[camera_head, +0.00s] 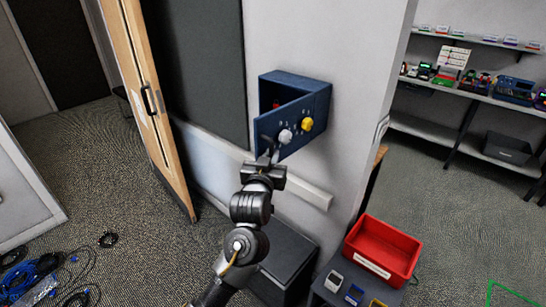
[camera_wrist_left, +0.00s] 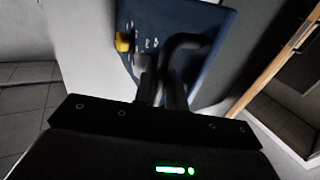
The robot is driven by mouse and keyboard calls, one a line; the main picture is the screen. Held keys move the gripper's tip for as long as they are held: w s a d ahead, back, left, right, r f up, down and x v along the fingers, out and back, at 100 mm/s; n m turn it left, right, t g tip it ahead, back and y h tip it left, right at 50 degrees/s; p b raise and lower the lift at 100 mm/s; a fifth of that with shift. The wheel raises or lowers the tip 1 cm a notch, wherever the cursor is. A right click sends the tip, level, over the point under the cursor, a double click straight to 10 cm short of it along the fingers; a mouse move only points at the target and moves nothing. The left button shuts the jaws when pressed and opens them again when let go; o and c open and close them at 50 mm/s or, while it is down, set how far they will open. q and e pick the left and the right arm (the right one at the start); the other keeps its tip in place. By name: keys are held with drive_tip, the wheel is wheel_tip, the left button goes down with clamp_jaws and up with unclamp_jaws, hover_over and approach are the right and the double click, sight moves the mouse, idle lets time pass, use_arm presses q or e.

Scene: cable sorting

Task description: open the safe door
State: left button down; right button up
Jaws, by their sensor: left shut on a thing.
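The blue safe (camera_head: 292,78) is fixed to the light wall panel, and its door (camera_head: 290,117) stands partly open, with a gap on the left showing the dark inside and something red. The door bears a white knob (camera_head: 285,136) and a yellow knob (camera_head: 306,124). My left gripper (camera_head: 268,157) is at the door's lower left edge, shut on the dark door handle. In the left wrist view the curved handle (camera_wrist_left: 185,42) runs down to the fingers (camera_wrist_left: 160,92), with the yellow knob (camera_wrist_left: 123,42) beside it. My right gripper is not in view.
A wooden door (camera_head: 140,80) stands ajar at left. A red bin (camera_head: 385,250) and small items sit at lower right. Loose cables (camera_head: 45,275) lie on the floor at lower left. Shelves (camera_head: 470,90) stand at right. Open carpet lies left of my arm.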

use_arm(q)
drive_tip(key=shift+r, duration=0.25)
drive_tip(key=c, duration=1.8)
unclamp_jaws()
drive_tip(key=shift+w+f, duration=0.1)
drive_tip(key=shift+w, duration=0.05)
drive_tip(key=shift+s+p, duration=0.25)
drive_tip(key=shift+p, duration=0.05)
drive_tip(key=s+p, duration=0.2)
drive_tip(key=s, duration=0.1)
drive_tip(key=s+a+p, duration=0.1)
drive_tip(key=s+p, duration=0.1)
drive_tip(key=s, duration=0.1)
drive_tip(key=s+p, duration=0.2)
drive_tip(key=s, duration=0.2)
drive_tip(key=shift+s+a, duration=0.1)
drive_tip(key=shift+a, duration=0.15)
